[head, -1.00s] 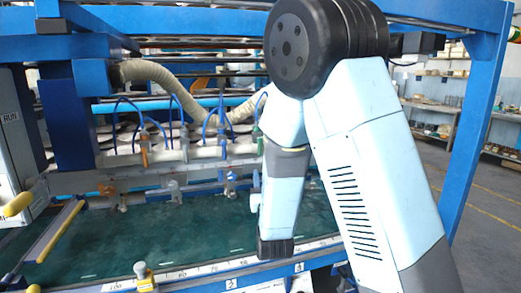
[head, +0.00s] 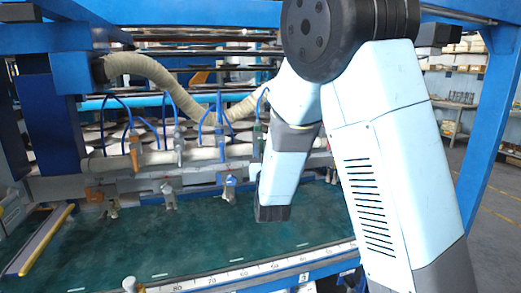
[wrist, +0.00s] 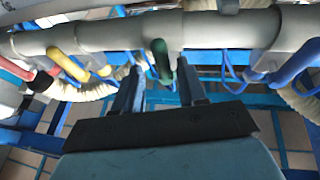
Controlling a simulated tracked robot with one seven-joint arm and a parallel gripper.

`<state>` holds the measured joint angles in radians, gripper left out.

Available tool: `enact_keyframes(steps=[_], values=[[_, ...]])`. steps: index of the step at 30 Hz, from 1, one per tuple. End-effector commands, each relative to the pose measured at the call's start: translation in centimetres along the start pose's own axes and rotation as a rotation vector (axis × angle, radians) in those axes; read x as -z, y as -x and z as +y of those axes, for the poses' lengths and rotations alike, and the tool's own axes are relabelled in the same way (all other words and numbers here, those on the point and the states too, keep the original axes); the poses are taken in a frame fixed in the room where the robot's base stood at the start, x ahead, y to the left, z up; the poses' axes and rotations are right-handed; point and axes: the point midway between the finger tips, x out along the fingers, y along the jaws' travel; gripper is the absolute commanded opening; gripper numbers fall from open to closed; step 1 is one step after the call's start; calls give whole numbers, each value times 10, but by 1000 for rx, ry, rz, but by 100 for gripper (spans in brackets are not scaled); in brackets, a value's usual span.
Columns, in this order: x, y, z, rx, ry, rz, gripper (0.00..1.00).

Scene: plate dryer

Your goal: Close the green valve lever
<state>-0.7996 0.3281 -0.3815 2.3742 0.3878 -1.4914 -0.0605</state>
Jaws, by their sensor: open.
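The green valve lever (wrist: 162,60) hangs from the grey pipe (wrist: 110,33) in the wrist view. My gripper (wrist: 160,88) is open just below it, with one dark finger on each side of the lever's line. The lever lies toward the gap between the fingertips, and I see no contact. In the head view a small green part (head: 257,130) shows on the pipe just left of my arm. My gripper's fingers are hidden there behind the arm.
Yellow levers (wrist: 68,65), a red lever (wrist: 14,68) and a blue lever (wrist: 297,62) flank the green one. A beige hose (head: 150,68) and thin blue tubes run close by. A green table surface (head: 200,240) lies below; a blue frame post (head: 493,130) stands right.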

Motion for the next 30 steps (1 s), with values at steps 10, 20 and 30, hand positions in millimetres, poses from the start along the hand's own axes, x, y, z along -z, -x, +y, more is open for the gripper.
enact_keyframes(steps=[10, 20, 30], values=[[2, 1, -10, 14, -6, 0, 41], [2, 1, -12, 16, -7, 0, 10], [2, 1, -12, 15, -11, -1, 0]])
